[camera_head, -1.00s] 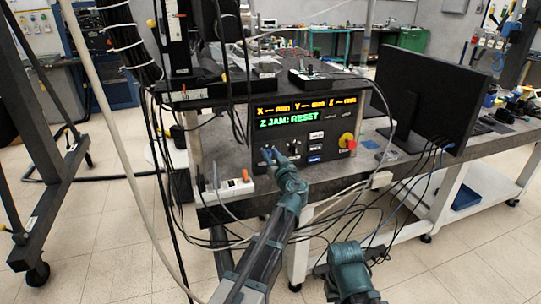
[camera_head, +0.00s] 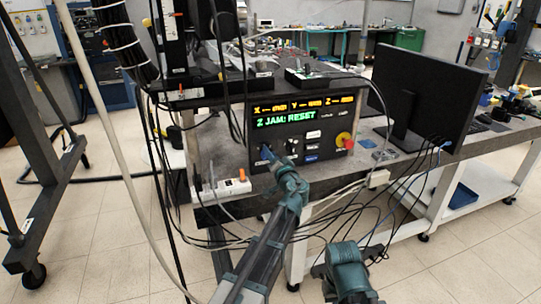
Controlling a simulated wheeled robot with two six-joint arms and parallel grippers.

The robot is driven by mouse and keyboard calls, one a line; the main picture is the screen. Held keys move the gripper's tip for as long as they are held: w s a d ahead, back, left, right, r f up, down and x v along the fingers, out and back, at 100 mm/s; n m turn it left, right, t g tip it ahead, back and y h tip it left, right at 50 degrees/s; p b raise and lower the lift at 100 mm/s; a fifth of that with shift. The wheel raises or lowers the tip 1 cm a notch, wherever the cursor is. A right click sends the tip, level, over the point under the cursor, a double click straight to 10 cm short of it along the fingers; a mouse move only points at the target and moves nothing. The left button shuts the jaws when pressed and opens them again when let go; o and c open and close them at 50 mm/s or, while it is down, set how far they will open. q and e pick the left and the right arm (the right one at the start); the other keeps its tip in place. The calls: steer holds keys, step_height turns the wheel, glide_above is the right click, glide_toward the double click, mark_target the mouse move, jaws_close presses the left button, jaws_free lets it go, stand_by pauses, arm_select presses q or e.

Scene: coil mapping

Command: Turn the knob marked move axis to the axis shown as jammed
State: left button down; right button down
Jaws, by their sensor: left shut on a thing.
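The control panel (camera_head: 324,133) is a black box on the bench. Its display (camera_head: 286,120) reads "Z JAM: RESET" in green below an orange line with X, Y and Z. Another small dark knob (camera_head: 292,146) is just right of the gripper. Of my right arm only a teal part (camera_head: 348,270) shows at the bottom; its gripper is not visible.
A red emergency button on a yellow base (camera_head: 344,140) is at the panel's right. A white power strip (camera_head: 221,190) lies left of my left arm. A black monitor (camera_head: 424,95) stands to the right. Loose cables hang in front of the bench.

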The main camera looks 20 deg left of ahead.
stand_by(0.3)
arm_select(q)
steer(key=c, duration=0.9)
jaws_free()
steer(key=shift+o, duration=0.2)
steer(key=shift+d, duration=0.1)
steer(key=v, duration=1.3)
steer(key=shift+s+d, duration=0.25)
steer(key=shift+s, duration=0.1)
